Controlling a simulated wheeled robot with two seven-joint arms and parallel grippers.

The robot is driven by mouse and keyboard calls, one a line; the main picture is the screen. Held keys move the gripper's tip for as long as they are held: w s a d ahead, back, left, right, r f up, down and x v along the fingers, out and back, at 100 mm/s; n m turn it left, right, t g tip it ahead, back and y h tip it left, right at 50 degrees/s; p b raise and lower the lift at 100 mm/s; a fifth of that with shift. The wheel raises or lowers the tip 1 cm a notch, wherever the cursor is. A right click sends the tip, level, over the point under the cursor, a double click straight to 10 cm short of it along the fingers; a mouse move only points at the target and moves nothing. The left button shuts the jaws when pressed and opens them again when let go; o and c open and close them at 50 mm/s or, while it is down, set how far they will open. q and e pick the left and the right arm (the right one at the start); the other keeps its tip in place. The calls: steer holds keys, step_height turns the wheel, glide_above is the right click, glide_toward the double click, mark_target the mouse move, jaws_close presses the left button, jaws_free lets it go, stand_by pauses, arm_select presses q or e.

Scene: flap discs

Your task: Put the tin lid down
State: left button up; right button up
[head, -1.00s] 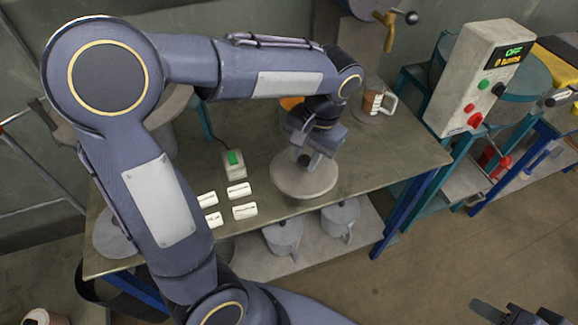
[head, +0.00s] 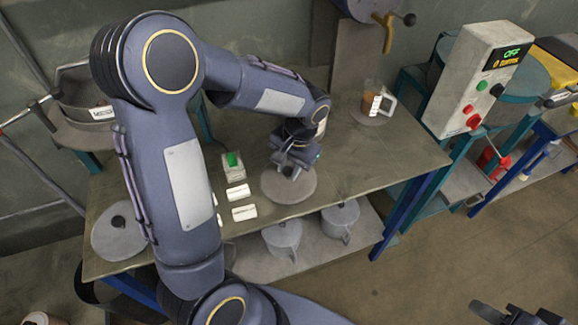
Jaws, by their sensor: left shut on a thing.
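The tin lid (head: 272,188), a flat round grey disc, is low over the workbench (head: 342,170) near its front edge. My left gripper (head: 291,172) is above the lid's middle, shut on it and pointing down. The fingers hide the lid's centre. I cannot tell whether the lid's underside touches the bench. My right gripper (head: 510,313) is partly in view at the lower right corner, far from the bench; its jaw opening is unclear.
A box with a green button (head: 233,160) and white pieces (head: 244,212) are left of the lid. A grey disc with a dark knob (head: 118,221) is at the bench's left end. A measuring jug (head: 375,103) stands at back right.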

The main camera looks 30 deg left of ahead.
arm_select(q)
steer(key=shift+f, duration=0.1)
steer(key=o, duration=1)
steer(key=shift+o, duration=0.2)
step_height(320, 180, up, 11)
steer(key=w+d, duration=0.1)
steer(key=d, duration=0.1)
steer(key=s+d+n+t+h, duration=0.2)
steer(key=s+t+h, duration=0.3)
steer(key=s, duration=1.3)
steer(key=shift+n+t+h+p, duration=0.3)
steer(key=shift+n+t+p, duration=0.1)
steer(key=shift+t, duration=0.4)
steer(key=shift+r, duration=0.2)
